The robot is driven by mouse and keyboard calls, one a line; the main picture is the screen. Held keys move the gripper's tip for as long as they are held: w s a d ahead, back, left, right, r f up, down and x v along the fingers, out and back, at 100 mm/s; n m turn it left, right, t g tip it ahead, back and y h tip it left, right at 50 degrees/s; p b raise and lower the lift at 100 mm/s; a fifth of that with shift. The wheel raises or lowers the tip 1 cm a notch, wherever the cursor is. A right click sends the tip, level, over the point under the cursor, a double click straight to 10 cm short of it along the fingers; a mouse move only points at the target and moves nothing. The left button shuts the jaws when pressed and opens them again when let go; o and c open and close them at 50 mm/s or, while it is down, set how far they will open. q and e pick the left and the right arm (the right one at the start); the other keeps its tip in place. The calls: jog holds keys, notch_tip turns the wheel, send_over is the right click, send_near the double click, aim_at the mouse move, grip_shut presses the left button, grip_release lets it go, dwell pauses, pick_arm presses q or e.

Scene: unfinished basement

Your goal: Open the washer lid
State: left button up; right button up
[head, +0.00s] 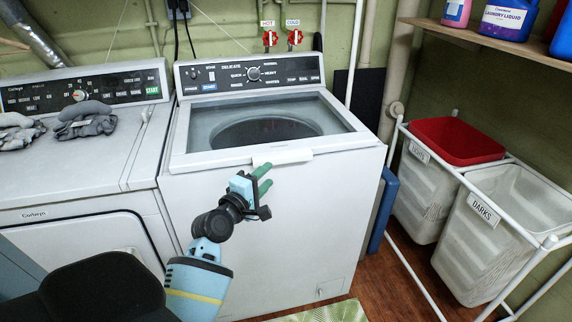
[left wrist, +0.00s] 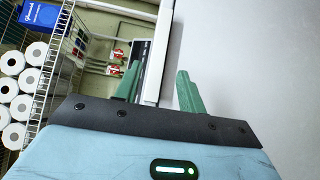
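The white top-loading washer (head: 270,220) stands in the middle of the head view. Its lid (head: 179,160), a white frame around a dark glass window, lies shut. A white handle tab (head: 284,157) juts from the middle of the lid's front edge. My left gripper (head: 265,178) is at the washer's front, by the left end of this tab. In the left wrist view, its green fingers (left wrist: 160,84) are spread apart, with the white lid edge and tab (left wrist: 154,85) between them. Small gaps seem to show on both sides; contact is unclear. My right gripper is not in view.
A second white machine (head: 80,180) with grey gloves (head: 86,120) on top stands close on the left. A wheeled rack with laundry hampers (head: 485,225) stands at right. A blue panel (head: 383,210) leans beside the washer. A shelf (head: 490,42) holds detergent.

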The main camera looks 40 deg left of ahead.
aim_at(283, 161)
pick_arm(q)
jog(key=shift+w+a, duration=0.15)
jog(key=shift+w, duration=1.75)
jog(key=shift+w+a, duration=0.1)
jog(key=shift+w, duration=1.8)
jog(key=shift+f, duration=0.1)
grip_shut()
